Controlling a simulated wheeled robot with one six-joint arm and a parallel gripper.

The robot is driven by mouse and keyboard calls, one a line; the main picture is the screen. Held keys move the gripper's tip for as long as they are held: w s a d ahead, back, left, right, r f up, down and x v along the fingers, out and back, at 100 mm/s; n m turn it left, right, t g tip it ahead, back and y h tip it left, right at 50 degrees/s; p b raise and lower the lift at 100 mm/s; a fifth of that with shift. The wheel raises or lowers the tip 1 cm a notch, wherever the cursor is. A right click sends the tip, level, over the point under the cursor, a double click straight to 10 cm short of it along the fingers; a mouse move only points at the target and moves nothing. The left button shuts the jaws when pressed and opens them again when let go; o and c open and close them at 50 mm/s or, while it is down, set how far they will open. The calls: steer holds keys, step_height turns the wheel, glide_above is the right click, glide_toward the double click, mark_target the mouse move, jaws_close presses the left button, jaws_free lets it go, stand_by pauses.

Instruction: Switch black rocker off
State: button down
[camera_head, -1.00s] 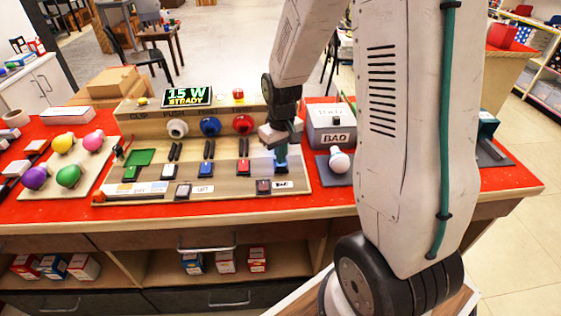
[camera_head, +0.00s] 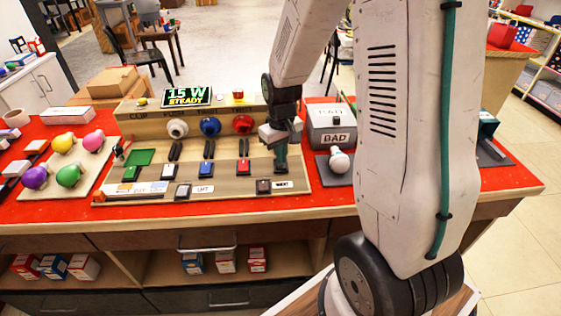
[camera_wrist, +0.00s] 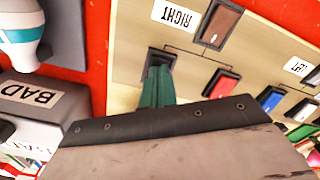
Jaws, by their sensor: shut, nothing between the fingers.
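A wooden test panel (camera_head: 221,181) on the red counter carries a row of rockers: green, white, blue (camera_head: 206,169), red (camera_head: 243,168) and, at the right end, a dark one. Which way the rocker is tipped cannot be told.
A brown rocker (camera_wrist: 219,25) beside a RIGHT label sits close by. A display (camera_head: 186,97) reads 15 W STEADY. A grey BAD box (camera_head: 332,124) and a white bulb (camera_head: 340,160) stand close on the right. Coloured bulbs lie left.

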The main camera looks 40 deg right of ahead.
mark_target(281, 166)
step_height(281, 166, up, 6)
steer(key=shift+f, duration=0.1)
stand_by(0.5)
stand_by(0.4)
steer(key=s+a+r, duration=0.3)
steer(key=s+r, duration=0.2)
steer(key=s, duration=0.2)
steer(key=s+a+r+t, duration=0.1)
steer(key=s+a+r, duration=0.2)
steer(key=s+r, duration=0.2)
steer(key=s+a+r, duration=0.4)
steer(key=s+r, duration=0.1)
steer(key=s, duration=0.5)
steer(key=shift+s, duration=0.25)
